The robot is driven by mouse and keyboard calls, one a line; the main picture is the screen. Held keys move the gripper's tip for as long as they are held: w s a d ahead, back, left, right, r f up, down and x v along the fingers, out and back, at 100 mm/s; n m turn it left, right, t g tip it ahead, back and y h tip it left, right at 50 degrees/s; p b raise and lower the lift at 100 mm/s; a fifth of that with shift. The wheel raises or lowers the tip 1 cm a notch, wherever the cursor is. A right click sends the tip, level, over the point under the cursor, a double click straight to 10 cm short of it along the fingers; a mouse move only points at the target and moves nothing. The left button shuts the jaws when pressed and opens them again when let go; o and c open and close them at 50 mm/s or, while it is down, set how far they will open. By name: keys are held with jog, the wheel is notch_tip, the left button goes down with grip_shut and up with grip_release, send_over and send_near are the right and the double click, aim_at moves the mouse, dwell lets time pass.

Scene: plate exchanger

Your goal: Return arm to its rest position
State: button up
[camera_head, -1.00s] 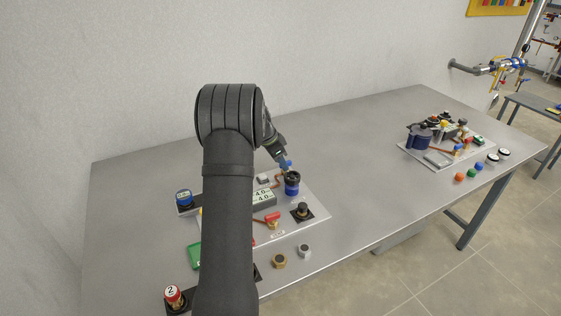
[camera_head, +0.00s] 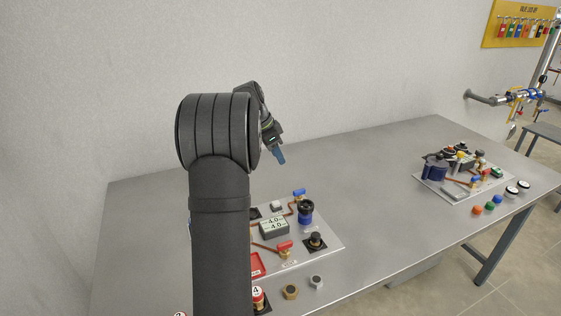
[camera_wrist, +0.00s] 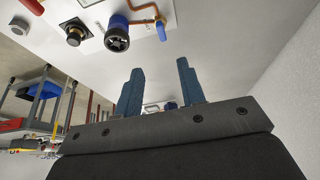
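My gripper (camera_head: 278,156) is raised above the table near the back wall, clear of the near plate. In the wrist view my gripper (camera_wrist: 158,88) shows two blue fingers spread apart with nothing between them. My dark arm rises in the middle of the head view and hides the left part of the near plate (camera_head: 325,246). That plate carries a blue-and-black cylinder (camera_head: 306,213), a blue-handled valve (camera_head: 299,193), a red-handled valve (camera_head: 285,247) and a display reading 4.0 twice (camera_head: 274,228).
A brass nut (camera_head: 290,292) and a grey nut (camera_head: 316,282) lie at the table's front. A second plate with fittings (camera_head: 460,192) sits at the right, beside several coloured buttons. The table (camera_head: 370,180) between the plates is clear. A pale wall (camera_head: 330,60) stands behind.

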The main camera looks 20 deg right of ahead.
aim_at(296, 191)
jog(key=shift+r, duration=0.1)
jog(key=x, duration=1.7)
jog(key=shift+d, duration=0.15)
